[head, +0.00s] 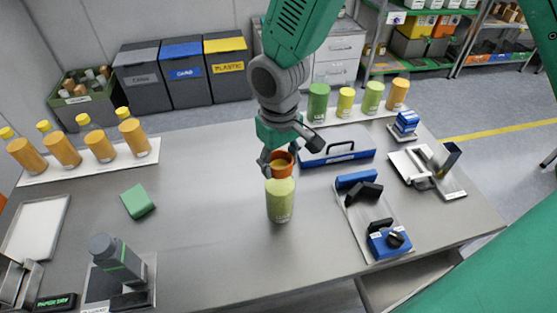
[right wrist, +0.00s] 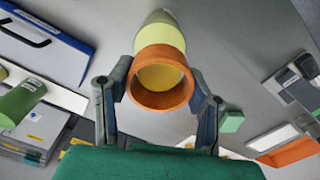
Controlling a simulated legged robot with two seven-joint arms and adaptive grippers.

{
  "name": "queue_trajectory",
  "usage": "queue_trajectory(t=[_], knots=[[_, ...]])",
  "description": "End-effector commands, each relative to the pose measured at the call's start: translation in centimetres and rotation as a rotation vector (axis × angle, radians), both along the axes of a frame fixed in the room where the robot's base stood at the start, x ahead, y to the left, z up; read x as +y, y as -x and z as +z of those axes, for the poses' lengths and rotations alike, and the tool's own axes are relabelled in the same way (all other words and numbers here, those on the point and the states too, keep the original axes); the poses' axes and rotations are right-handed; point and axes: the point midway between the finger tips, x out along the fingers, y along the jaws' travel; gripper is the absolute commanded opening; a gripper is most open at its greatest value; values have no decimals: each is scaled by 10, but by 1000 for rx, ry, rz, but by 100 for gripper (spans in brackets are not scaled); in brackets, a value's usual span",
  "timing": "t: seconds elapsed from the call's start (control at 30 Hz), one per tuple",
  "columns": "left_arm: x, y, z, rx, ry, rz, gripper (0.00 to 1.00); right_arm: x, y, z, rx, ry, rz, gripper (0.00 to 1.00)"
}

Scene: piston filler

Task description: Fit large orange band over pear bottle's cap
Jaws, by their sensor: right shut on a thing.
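The pale yellow-green pear bottle (head: 280,203) stands upright near the middle of the steel table. The large orange band (head: 289,156) is at the bottle's top, between the fingers of my right gripper (head: 280,166), which is shut on it. In the right wrist view the band (right wrist: 160,101) shows as a ring with the yellow cap (right wrist: 160,77) visible inside its opening, and the bottle (right wrist: 160,38) lies beyond. The band's far rim overlaps the bottle in view; I cannot tell how far down the cap it sits. My left gripper is not in view.
A blue case (head: 338,147) lies behind and right of the bottle. A tray with a blue-and-black device (head: 388,242) is at the right. Table around the pear bottle is clear.

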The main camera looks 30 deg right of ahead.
Motion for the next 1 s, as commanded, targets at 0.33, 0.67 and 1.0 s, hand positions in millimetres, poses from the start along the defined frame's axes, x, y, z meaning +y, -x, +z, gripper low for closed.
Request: queue_trajectory(t=[0.33, 0.67, 1.0], knots=[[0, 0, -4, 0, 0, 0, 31, 0, 0, -9, 0, 0, 0, 34], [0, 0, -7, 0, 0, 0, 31, -1, 0, -17, 1, 0, 0, 34], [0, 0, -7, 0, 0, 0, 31, -1, 0, -18, 0, 0, 0, 62]])
